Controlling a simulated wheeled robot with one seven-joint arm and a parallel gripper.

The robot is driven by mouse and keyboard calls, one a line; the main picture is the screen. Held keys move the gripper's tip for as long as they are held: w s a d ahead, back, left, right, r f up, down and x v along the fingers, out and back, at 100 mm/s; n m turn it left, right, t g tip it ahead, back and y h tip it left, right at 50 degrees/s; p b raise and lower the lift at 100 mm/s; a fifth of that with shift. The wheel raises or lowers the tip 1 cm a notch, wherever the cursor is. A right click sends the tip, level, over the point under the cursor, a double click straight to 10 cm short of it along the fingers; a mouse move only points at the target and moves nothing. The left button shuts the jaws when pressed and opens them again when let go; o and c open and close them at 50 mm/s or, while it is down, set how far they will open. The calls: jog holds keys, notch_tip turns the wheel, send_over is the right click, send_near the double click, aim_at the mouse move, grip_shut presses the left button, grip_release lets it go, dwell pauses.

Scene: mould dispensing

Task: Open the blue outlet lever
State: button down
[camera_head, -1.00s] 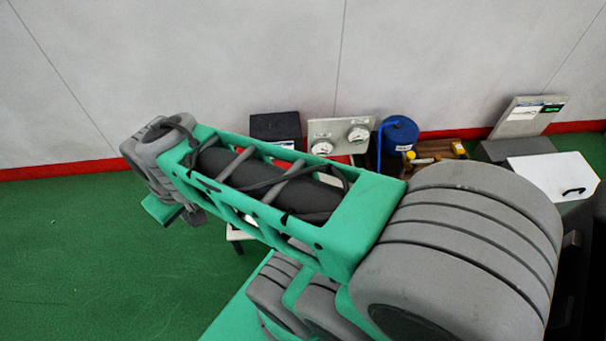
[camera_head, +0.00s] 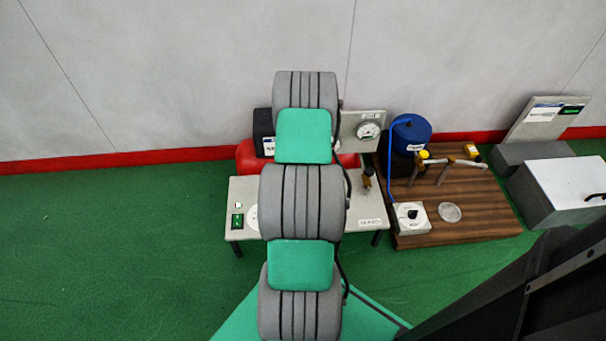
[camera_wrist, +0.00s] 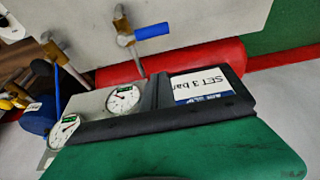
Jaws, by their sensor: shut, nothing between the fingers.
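The blue outlet lever (camera_wrist: 152,31) shows at the top of the wrist view. It sticks out sideways from a brass valve (camera_wrist: 124,38) on the light bench plate. My arm hides it in the head view. My gripper (camera_wrist: 160,120) shows as a green body with a black front edge across the bottom of the wrist view. It is shut and empty, apart from the lever. Its fingertips are hard to make out. In the head view my arm hides the gripper.
A blue pot (camera_head: 411,133) stands on a wooden board (camera_head: 480,205) to the right. The left floor is free.

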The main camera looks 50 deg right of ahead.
jog(key=shift+r, duration=0.1)
notch_tip(320, 180, down, 10)
jog(key=b, duration=0.4)
jog(key=shift+a, duration=0.25)
